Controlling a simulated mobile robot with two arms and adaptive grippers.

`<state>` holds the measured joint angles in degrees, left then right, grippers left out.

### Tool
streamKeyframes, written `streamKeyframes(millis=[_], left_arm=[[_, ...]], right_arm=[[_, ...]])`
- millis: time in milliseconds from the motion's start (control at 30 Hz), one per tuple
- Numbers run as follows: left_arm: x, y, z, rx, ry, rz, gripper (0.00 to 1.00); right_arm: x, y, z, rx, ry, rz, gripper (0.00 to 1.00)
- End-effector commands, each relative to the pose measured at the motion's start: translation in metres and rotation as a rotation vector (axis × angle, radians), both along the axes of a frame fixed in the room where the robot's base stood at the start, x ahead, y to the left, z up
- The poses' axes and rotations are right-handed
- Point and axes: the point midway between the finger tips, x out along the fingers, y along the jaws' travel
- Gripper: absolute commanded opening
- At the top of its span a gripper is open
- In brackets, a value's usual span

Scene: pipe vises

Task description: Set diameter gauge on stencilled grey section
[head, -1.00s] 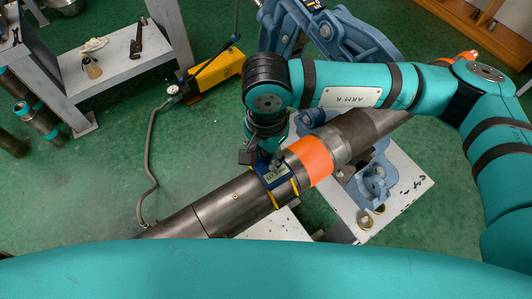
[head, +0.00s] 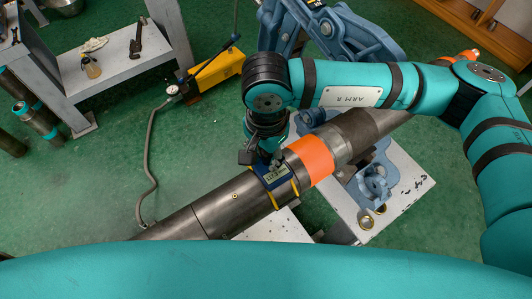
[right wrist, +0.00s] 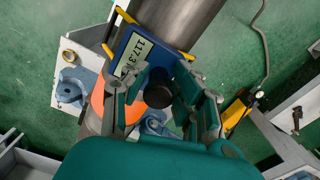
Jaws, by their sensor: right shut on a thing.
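The diameter gauge is a blue box with a lit display and yellow legs (head: 276,175). In the head view it sits against the top of a dark grey pipe section (head: 222,207), just left of the orange band (head: 311,160). Its yellow legs reach down around the pipe's side. My right gripper (head: 270,156) is at the gauge's upper end. In the right wrist view the gauge (right wrist: 135,58) reads about 117.3, partly covered, and my right gripper (right wrist: 160,92) is shut on its black knob. I see no stencil lettering on the pipe. My left gripper is out of view.
Blue vises (head: 372,186) hold the pipe over a white plate (head: 405,190). A yellow pump (head: 215,69) with a hose stands on the green floor. A grey bench (head: 115,75) holds a wrench and a bottle. Open floor lies left of the pipe.

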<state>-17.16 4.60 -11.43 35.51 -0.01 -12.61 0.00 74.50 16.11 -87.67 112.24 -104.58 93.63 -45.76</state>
Motion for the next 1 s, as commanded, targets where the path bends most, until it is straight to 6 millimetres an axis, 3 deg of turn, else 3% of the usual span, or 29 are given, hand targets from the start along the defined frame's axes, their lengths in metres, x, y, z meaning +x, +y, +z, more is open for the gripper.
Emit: streamKeyframes(millis=[167,200,400,1000], left_arm=[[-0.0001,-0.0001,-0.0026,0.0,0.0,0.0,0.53],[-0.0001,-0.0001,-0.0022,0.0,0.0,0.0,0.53],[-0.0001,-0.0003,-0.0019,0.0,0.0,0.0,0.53],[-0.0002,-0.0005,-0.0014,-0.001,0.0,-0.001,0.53]], right_arm=[[0.0002,0.0004,-0.0011,0.002,-0.001,0.0,0.0],[0.0002,0.0004,-0.0007,0.002,-0.001,0.0,0.29],[0.0,0.0002,-0.0008,0.001,-0.001,0.0,0.53],[0.0001,0.0,0.0004,0.0,0.0,0.0,0.53]])
